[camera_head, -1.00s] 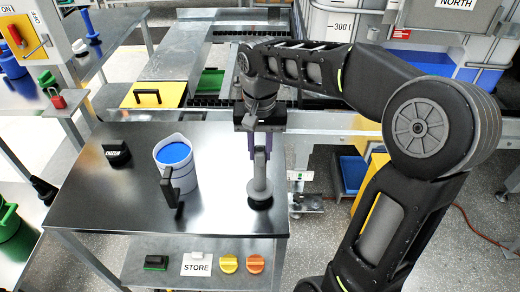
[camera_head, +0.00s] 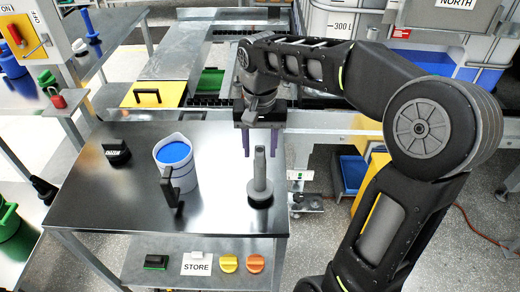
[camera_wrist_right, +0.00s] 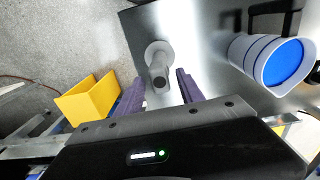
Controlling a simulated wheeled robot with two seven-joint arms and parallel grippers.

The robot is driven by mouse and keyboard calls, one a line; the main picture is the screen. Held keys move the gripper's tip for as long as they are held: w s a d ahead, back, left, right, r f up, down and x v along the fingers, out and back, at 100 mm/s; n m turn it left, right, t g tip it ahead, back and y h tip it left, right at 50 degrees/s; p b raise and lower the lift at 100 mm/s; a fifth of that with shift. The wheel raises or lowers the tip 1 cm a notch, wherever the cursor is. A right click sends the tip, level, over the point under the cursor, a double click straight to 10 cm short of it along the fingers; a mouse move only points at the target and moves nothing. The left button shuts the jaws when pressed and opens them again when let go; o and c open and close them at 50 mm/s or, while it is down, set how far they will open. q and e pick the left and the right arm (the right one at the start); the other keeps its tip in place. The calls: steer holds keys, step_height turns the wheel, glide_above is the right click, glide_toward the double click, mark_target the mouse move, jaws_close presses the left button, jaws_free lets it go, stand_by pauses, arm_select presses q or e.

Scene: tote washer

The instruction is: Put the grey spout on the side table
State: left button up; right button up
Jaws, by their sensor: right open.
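The grey spout (camera_head: 260,182) stands upright on its round base on the steel side table (camera_head: 230,215), close to the table's right edge. It also shows in the right wrist view (camera_wrist_right: 159,62). My right gripper (camera_head: 260,152) is open and empty just above the spout, with its two purple fingers apart. In the right wrist view the fingers (camera_wrist_right: 158,90) lie on either side of the spout's top and do not appear to touch it. My left gripper is not in view.
A jug with blue contents (camera_head: 175,165) stands left of the spout, its dark handle toward the front. A black object (camera_head: 116,152) sits at the table's back left. The lower shelf (camera_head: 190,275) holds small caps and a STORE label. The table's front middle is clear.

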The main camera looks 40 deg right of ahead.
step_height(320, 180, up, 5)
steer(key=shift+r, duration=0.1)
step_height(320, 180, up, 6)
steer(key=p, duration=0.5)
steer(key=shift+f+p, duration=0.2)
steer(key=shift+p, duration=0.15)
